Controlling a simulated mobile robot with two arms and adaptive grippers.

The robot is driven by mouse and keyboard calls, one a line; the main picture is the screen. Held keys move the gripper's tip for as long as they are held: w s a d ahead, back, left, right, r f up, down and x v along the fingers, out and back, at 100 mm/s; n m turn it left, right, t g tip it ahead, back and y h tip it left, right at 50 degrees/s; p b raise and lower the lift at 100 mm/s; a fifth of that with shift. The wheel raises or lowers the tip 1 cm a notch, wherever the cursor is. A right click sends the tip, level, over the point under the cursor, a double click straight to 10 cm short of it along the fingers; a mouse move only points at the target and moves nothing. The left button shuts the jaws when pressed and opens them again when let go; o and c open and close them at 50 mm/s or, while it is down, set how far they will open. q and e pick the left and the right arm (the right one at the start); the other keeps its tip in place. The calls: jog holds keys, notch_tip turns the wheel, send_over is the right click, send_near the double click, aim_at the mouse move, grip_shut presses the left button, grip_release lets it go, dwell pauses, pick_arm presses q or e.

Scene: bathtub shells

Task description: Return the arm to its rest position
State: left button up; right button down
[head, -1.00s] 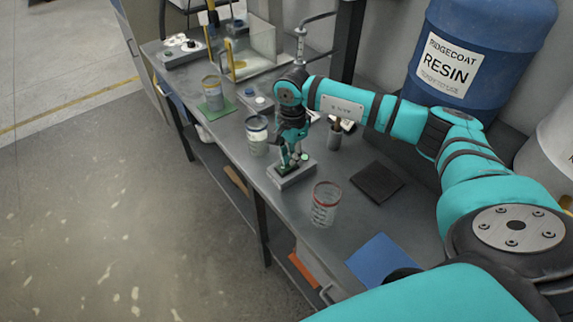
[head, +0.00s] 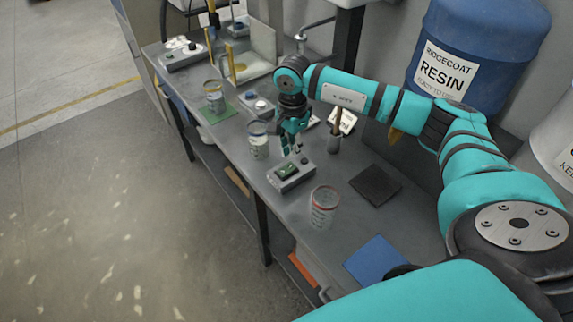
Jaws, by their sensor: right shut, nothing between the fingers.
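My right arm comes in from the right in the head view and reaches over the bench. My right gripper (head: 291,150) points down, shut and empty. It is just behind a small grey switch box (head: 291,174) with a green button and a dark knob, and looks to be above it. A clear cup with pale contents (head: 258,142) stands just left of the gripper. My left gripper is not in view.
The grey bench (head: 240,165) also holds a clear cup with a red rim (head: 322,207), a dark square pad (head: 375,185), a blue sheet (head: 376,260) and a tool holder (head: 334,140). A blue resin drum (head: 480,50) stands behind. The floor at left is clear.

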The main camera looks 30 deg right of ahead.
jog(key=shift+r+p, duration=0.35)
jog(key=shift+r, duration=0.6)
